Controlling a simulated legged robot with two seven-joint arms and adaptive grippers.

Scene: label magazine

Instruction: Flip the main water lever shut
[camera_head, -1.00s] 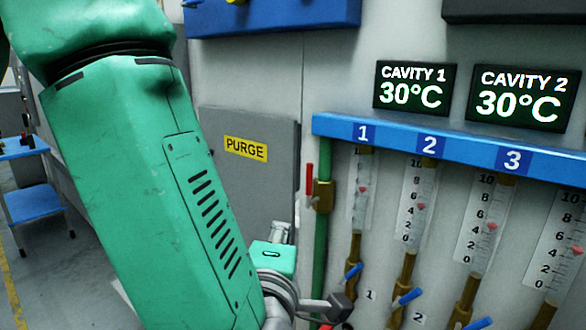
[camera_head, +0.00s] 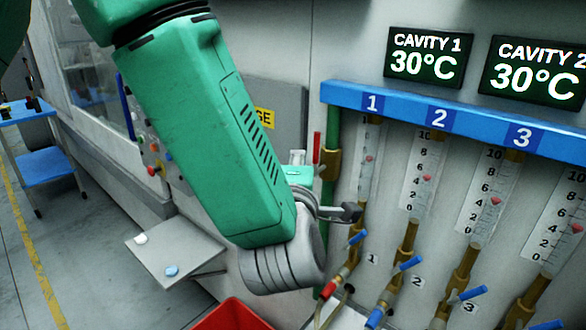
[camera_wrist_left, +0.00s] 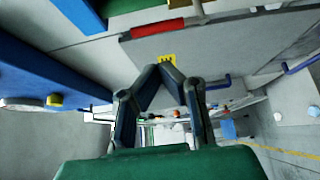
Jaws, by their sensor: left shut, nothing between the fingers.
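The main water lever (camera_head: 317,148) is a red handle on a brass valve (camera_head: 329,165) on the green vertical pipe, left of the flow tubes. It stands upright, in line with the pipe. The red handle also shows at the top of the left wrist view (camera_wrist_left: 157,27). My left gripper (camera_head: 350,212) is below the valve in the head view, apart from the lever. In the left wrist view its dark fingers (camera_wrist_left: 160,70) meet at the tips with nothing between them. My right gripper is in neither view.
A blue manifold (camera_head: 470,121) numbered 1 to 3 runs above several flow tubes with blue-handled valves (camera_head: 408,263). Two CAVITY displays (camera_head: 425,57) read 30°C. A grey PURGE box (camera_head: 288,110) is behind my arm. A red bin (camera_head: 232,315) and small shelf (camera_head: 175,252) are below.

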